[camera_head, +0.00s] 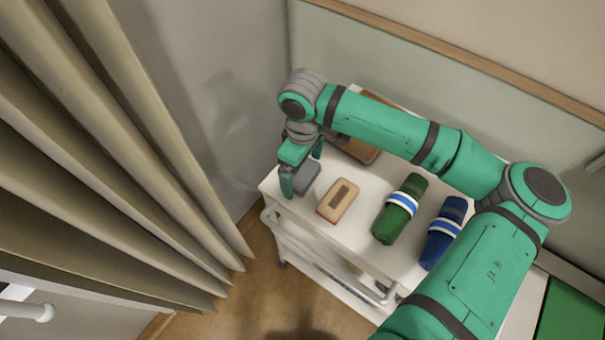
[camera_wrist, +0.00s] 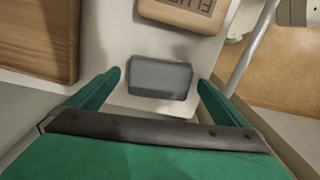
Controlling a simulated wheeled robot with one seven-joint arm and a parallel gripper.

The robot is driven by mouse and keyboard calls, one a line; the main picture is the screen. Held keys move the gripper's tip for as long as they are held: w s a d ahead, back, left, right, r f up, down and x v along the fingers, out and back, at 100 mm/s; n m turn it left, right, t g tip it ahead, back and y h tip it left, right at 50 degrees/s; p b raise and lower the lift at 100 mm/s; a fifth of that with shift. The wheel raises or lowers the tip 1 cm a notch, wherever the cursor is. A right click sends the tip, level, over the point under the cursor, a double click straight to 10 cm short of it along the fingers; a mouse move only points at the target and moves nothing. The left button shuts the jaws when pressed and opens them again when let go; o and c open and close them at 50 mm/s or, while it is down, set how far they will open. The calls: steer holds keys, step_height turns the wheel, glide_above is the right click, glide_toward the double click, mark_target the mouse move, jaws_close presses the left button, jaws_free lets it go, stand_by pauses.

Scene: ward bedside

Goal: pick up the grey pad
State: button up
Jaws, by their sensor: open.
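The grey pad (camera_head: 306,178) is a small dark grey block with rounded edges. It lies on the white top of the trolley (camera_head: 359,217), near its left end. In the wrist view the grey pad (camera_wrist: 160,78) lies ahead of and between my two green fingers, with a gap on each side. My gripper (camera_head: 301,168) is open and empty; in the head view its fingers stand to either side of the pad. It also shows in the wrist view (camera_wrist: 158,82). I cannot tell how high the fingertips are above the trolley top.
A tan block (camera_head: 338,201) with a dark label lies just right of the pad. A green rolled item (camera_head: 398,212) and a blue one (camera_head: 441,236) lie further right. A brown wooden piece (camera_head: 358,150) is behind. Curtains (camera_head: 110,130) hang at left; a wall stands behind.

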steer(key=shift+f, duration=0.3)
steer(key=shift+c, duration=0.6)
steer(key=c, duration=1)
steer(key=shift+r, duration=0.1)
